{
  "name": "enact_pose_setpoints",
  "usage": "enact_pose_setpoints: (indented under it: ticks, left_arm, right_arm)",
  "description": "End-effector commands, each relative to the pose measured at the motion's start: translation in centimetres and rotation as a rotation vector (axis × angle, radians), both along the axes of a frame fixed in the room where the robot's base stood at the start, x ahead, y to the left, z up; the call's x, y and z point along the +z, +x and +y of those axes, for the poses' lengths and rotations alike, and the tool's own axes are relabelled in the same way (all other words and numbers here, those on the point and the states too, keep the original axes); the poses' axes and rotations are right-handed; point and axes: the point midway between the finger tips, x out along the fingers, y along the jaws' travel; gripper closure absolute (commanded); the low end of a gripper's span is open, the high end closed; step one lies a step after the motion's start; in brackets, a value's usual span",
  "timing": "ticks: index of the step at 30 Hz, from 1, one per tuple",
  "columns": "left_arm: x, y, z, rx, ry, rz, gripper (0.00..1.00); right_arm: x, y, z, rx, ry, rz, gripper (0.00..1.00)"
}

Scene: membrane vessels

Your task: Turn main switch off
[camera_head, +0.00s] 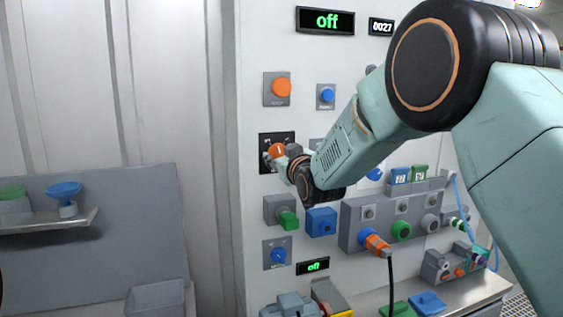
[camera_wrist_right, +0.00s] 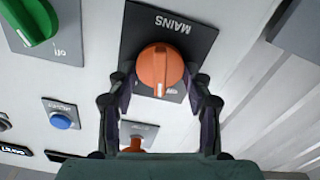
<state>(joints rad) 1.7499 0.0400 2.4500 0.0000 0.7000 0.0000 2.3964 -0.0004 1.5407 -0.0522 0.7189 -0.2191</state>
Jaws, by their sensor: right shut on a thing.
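The main switch is an orange round knob (camera_wrist_right: 160,66) on a black plate lettered MAINS (camera_wrist_right: 172,22), which appears upside down in the wrist view. The knob's white mark points to the bottom of that picture. In the head view the orange knob (camera_head: 278,150) sits on its dark plate, partly covered by my gripper. My right gripper (camera_wrist_right: 160,84) has one finger on each side of the knob and is shut on it. It also shows in the head view (camera_head: 274,157). My left gripper is not in view.
An orange button (camera_head: 281,88), a blue button (camera_head: 327,95), a green knob (camera_head: 288,220) and a blue socket (camera_head: 321,222) surround the switch. A shelf (camera_head: 50,222) stands left.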

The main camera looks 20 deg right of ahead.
Motion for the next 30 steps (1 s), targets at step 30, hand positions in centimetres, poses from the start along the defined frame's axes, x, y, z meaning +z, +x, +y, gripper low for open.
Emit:
enact_pose_setpoints:
  ticks: [30]
  left_arm:
    - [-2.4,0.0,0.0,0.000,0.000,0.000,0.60]
  right_arm:
    - [-0.9,-0.1,0.1,0.002,-0.456,0.004,0.81]
